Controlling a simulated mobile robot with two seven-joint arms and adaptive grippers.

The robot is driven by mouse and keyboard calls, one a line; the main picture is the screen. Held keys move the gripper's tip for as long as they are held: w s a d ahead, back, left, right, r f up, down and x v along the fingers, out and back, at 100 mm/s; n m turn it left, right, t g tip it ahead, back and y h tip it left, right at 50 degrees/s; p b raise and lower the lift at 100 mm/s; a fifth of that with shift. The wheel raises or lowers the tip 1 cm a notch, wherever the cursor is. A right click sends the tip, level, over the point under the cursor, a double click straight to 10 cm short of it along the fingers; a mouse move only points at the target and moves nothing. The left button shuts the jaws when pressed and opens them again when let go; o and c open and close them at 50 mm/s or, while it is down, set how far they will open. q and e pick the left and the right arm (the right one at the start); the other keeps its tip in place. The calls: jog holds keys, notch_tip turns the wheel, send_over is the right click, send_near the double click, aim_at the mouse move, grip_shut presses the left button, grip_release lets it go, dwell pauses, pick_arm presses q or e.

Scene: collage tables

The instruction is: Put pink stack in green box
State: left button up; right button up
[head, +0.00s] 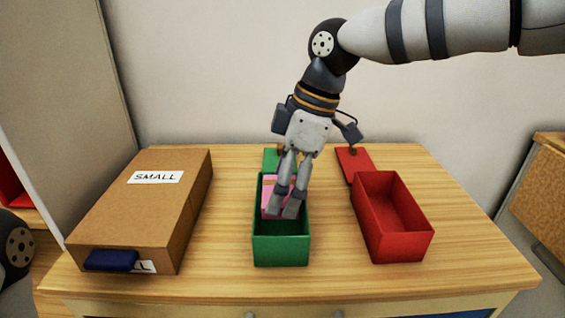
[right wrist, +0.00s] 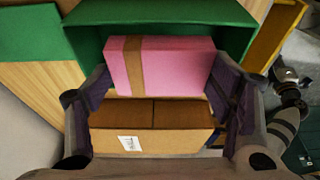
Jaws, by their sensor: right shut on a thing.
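The green box (head: 281,249) stands open in the middle of the table. The pink stack (head: 268,183), with a brown band around it, is at the far part of the box's opening, partly hidden by my gripper. My right gripper (head: 284,208) comes down from above and is shut on the pink stack. In the right wrist view the pink stack (right wrist: 180,65) lies between the fingers, with a green wall (right wrist: 160,12) behind it. I cannot tell whether it touches the box floor. My left gripper is not in view.
An open red box (head: 400,247) stands to the right, with a red lid (head: 354,162) behind it. A green lid (head: 270,158) lies behind the green box. A brown box (head: 150,215) labelled SMALL is at the left, with a dark blue object (head: 110,260) at its front.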

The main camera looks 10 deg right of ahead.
jog(key=shift+f, duration=2.8)
jog(key=o, duration=1.3)
jog(key=shift+c, duration=0.2)
jog(key=v, duration=1.2)
